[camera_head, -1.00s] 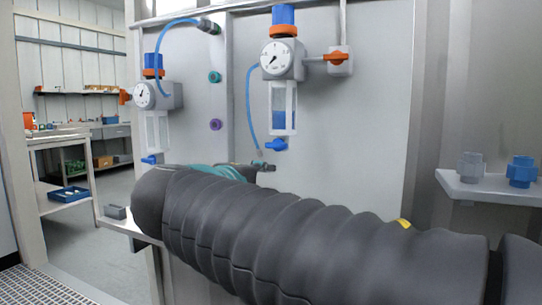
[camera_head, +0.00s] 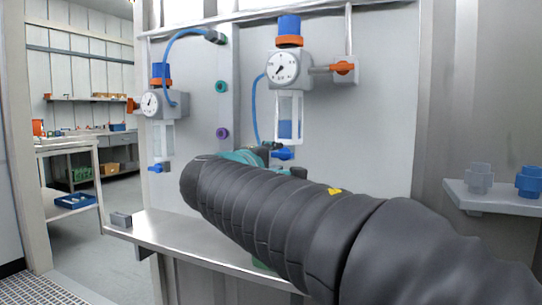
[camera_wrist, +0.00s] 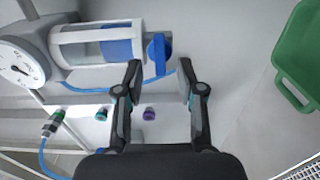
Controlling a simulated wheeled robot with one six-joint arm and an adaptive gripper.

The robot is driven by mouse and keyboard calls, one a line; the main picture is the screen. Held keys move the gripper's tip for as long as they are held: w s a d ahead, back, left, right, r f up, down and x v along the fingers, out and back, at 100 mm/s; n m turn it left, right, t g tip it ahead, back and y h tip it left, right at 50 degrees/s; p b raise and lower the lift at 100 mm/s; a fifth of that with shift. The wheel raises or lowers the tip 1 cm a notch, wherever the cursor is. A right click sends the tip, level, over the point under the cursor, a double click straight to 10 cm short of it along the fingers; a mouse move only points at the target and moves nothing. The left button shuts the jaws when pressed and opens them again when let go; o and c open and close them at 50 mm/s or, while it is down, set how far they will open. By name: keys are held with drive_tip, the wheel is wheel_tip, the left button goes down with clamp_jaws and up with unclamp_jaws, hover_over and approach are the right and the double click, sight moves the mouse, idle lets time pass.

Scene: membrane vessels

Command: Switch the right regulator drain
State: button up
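The right regulator (camera_head: 288,68) has a round white gauge, an orange collar and a blue top knob. Below it hangs a clear bowl (camera_head: 290,108) with blue inside, ending in the blue drain handle (camera_head: 283,154). In the wrist view the drain handle (camera_wrist: 158,52) lies crosswise to the bowl (camera_wrist: 85,45), just beyond and between my fingertips. My gripper (camera_wrist: 160,72) is open and empty, one finger on either side of the handle's line; I cannot tell whether either touches. In the head view my arm hides most of the gripper.
The left regulator (camera_head: 157,102) has its own blue drain (camera_head: 159,167). Teal (camera_head: 221,87) and purple (camera_head: 222,133) ports sit between them. A metal ledge (camera_head: 190,238) runs below. A shelf (camera_head: 495,200) at right holds grey and blue fittings. A green bin (camera_wrist: 298,55) shows in the wrist view.

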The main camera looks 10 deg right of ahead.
sight(281, 155)
drive_tip(key=shift+x, duration=1.6)
clamp_jaws()
